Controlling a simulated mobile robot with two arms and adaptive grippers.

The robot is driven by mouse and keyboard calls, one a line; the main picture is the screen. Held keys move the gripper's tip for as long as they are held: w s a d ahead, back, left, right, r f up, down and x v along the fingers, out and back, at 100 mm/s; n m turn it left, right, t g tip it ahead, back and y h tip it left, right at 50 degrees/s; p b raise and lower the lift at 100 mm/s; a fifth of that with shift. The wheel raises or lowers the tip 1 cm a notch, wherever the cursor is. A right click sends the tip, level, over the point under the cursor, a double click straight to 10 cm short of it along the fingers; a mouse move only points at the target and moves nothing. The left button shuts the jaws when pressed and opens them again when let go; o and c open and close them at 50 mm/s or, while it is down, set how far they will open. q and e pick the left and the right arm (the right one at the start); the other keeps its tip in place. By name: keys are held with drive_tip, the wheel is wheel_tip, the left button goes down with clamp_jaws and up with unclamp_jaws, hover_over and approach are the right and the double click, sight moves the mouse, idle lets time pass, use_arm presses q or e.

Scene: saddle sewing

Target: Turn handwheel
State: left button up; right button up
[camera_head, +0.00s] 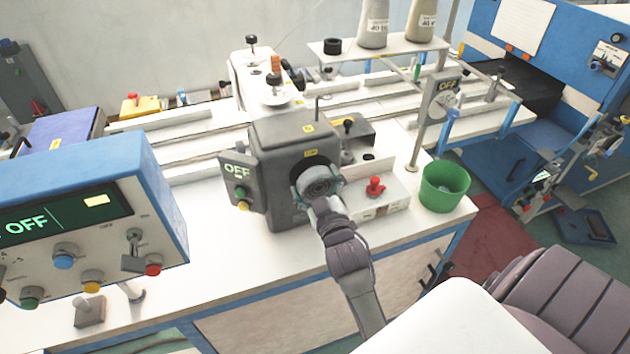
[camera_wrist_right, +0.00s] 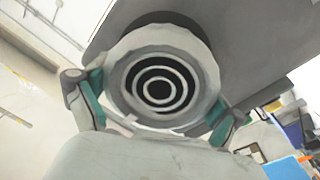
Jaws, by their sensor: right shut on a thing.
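The handwheel (camera_head: 318,181) is a round grey wheel with concentric rings on the end of the grey sewing machine head (camera_head: 284,150). My right gripper (camera_head: 319,194) reaches up to it from the front, with a finger on either side of its rim. In the right wrist view the handwheel (camera_wrist_right: 158,84) fills the middle, and my right gripper (camera_wrist_right: 155,108) is shut on it, its teal fingertips at the left and right of the rim. My left gripper is in neither view.
A control box (camera_head: 85,215) with an OFF display stands at the left. A smaller OFF panel (camera_head: 238,180) is beside the machine head. A red knob (camera_head: 375,187) and a green bin (camera_head: 443,187) are to the right. The white tabletop (camera_head: 225,262) in front is clear.

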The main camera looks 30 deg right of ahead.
drive_tip(key=o, duration=0.8)
wheel_tip(320, 180, up, 9)
drive_tip(key=shift+d+r, duration=0.15)
drive_tip(key=shift+r, duration=0.3)
